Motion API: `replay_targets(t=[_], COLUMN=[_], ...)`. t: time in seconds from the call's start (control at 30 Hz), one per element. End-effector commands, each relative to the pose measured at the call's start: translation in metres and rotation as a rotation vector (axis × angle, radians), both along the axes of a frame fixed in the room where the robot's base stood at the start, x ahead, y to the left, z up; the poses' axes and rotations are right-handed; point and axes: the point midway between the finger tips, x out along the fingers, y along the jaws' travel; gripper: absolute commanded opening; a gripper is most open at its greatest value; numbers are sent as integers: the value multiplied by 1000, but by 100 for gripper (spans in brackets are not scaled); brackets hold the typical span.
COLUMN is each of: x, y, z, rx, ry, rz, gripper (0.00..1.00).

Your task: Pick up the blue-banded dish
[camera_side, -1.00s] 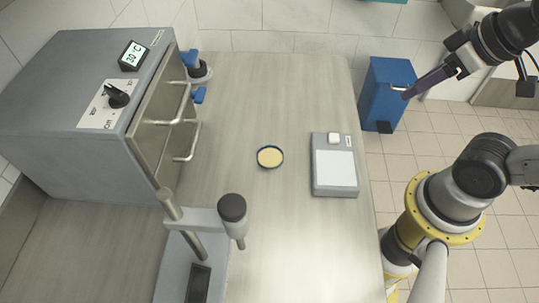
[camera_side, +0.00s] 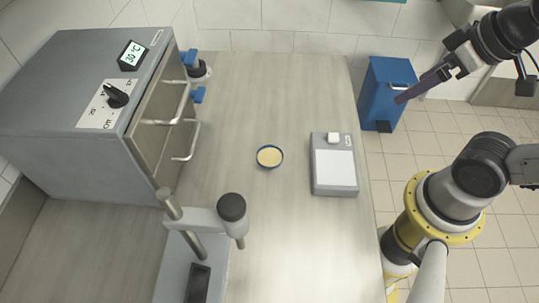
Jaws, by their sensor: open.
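The blue-banded dish (camera_side: 269,157) is a small round dish with a dark blue rim and a pale yellow inside. It lies flat on the middle of the bench (camera_side: 300,235). My gripper (camera_side: 402,98) is at the upper right, beyond the bench's right edge and in front of the blue bin. It is far from the dish, open, with nothing seen in it. The gap between its fingers is hard to see from this side.
A grey scale (camera_side: 334,182) with a white plate stands right of the dish. A grey heating cabinet (camera_side: 80,80) with handles stands at the left. A stand with a black knob (camera_side: 232,207) is at the front. A blue bin (camera_side: 384,95) is on the floor.

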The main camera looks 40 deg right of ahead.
Motion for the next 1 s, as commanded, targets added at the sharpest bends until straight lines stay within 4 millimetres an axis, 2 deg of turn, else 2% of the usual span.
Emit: replay_targets(t=[0.23,0.33,0.43,0.57,0.67,0.83,1.0], x=[0,0,0,14,32,75,129], y=[0,0,0,1,6,24,62], z=[0,0,4,23,35,48,41], rx=[5,36,109,248,350,494,566], ry=[0,2,0,-12,15,95,205], rz=[-9,-68,-204,-453,-637,-936,-1219], gripper=[100,100,100,100,100,100,100])
